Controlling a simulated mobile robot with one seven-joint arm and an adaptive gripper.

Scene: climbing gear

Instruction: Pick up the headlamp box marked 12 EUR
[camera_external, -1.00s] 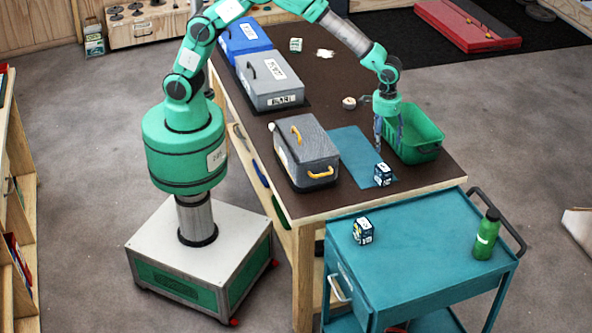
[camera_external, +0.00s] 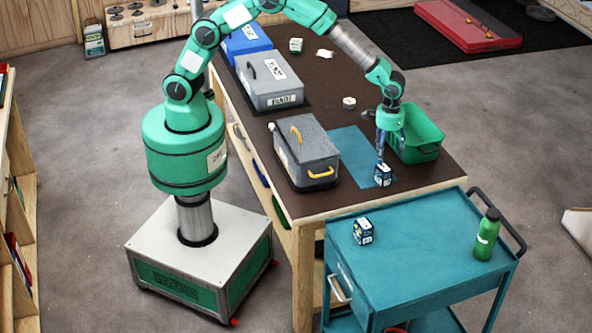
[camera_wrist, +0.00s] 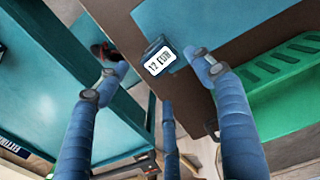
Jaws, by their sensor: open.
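The headlamp box marked 12 EUR (camera_wrist: 158,58) shows its white price label between my finger ends in the wrist view. In the external view, the small dark blue and white box (camera_external: 383,177) stands at the front right of the brown table, by the blue mat. My gripper (camera_external: 381,154) is just above it, pointing down. In the wrist view my gripper (camera_wrist: 158,66) has its blue fingers spread apart with nothing held. I cannot tell whether a finger touches the box.
A green bin (camera_external: 422,151) stands close to the right of my gripper. A dark grey case (camera_external: 318,150) stands left of the blue mat (camera_external: 352,147). A similar small box (camera_external: 363,231) and a green bottle (camera_external: 487,235) stand on the teal cart (camera_external: 420,262) in front.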

